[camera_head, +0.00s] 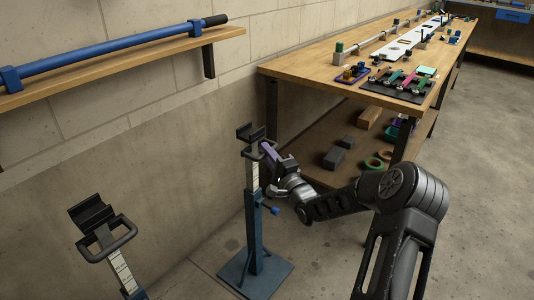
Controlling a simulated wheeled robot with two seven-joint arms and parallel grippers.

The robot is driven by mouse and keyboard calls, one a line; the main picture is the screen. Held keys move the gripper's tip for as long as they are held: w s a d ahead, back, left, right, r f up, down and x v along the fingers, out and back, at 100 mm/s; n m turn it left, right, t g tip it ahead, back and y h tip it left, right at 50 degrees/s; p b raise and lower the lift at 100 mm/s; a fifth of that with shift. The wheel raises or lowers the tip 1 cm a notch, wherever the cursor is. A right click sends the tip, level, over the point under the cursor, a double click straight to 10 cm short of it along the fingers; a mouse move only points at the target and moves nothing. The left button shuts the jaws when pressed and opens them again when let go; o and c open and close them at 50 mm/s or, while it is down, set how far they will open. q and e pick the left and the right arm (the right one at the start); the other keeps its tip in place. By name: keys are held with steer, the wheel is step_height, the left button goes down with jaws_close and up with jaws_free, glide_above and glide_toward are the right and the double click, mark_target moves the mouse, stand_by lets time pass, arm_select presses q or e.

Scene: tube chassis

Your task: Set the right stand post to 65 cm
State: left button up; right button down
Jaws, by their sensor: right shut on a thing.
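The right stand (254,230) stands upright on the floor by the wall, a blue column on a square base plate. Its pale graduated inner post (253,176) rises from the column and carries a dark cradle (250,132) with a handle loop. The scale is too small to read. A blue-tipped knob (274,210) sticks out of the column's upper right side. My right gripper (268,153) is at the loop just below the cradle, shut on the stand's handle; the fingertips are partly hidden. My left gripper is out of view.
A second stand with a cradle (95,221) stands at the lower left, partly cut off. A wall shelf (120,64) holds a long blue bar (110,48). A wooden workbench (310,70) with tools and a lower shelf is behind my right arm. The floor at right is clear.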

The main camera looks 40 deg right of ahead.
stand_by(0.8)
step_height(320, 180, down, 11)
steer(key=b, duration=0.6)
steer(key=shift+r+b, duration=0.15)
steer(key=shift+b, duration=0.15)
steer(key=shift+s, duration=0.1)
steer(key=c, duration=1.7)
jaws_free()
steer(key=shift+c, duration=0.2)
steer(key=o, duration=0.3)
steer(key=shift+o, duration=0.2)
steer(key=shift+r, duration=0.1)
